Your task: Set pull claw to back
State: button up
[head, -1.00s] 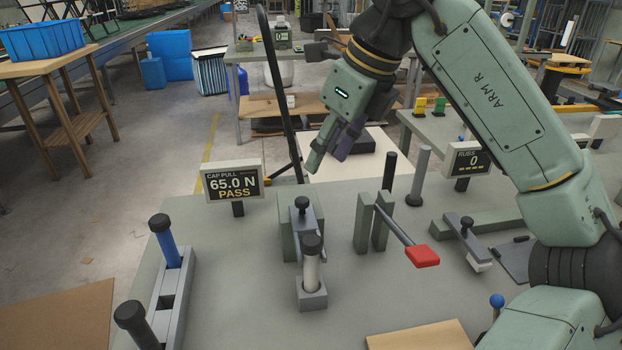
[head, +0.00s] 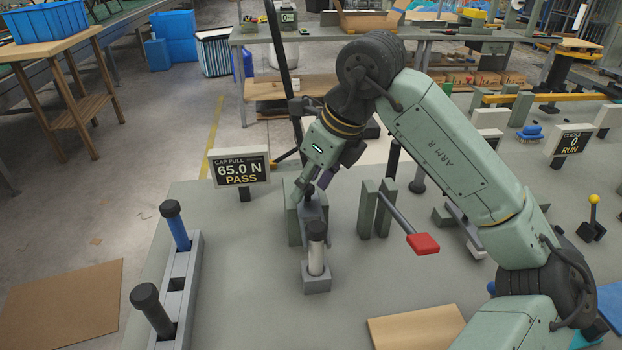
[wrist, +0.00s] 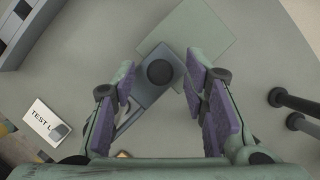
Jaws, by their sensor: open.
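The pull claw is a grey part with a black knob (head: 308,191) on top, set against a green-grey upright block (head: 292,225) of the cap pull station. In front of it stands a white cylinder (head: 316,260) with a black cap, in a grey base. My gripper (head: 312,184) is open just above the knob, with a finger to either side in the head view. In the wrist view the knob (wrist: 160,72) shows between the open purple-padded fingers (wrist: 162,85), apart from both. The fingers partly hide the claw's upper part in the head view.
A display (head: 239,173) behind left reads 65.0 N PASS. A red-handled lever (head: 422,243) on two green posts stands to the right. A grey rack (head: 180,285) with blue and black pegs stands left.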

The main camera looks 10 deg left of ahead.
grip_shut()
dwell(0.3)
dwell(0.4)
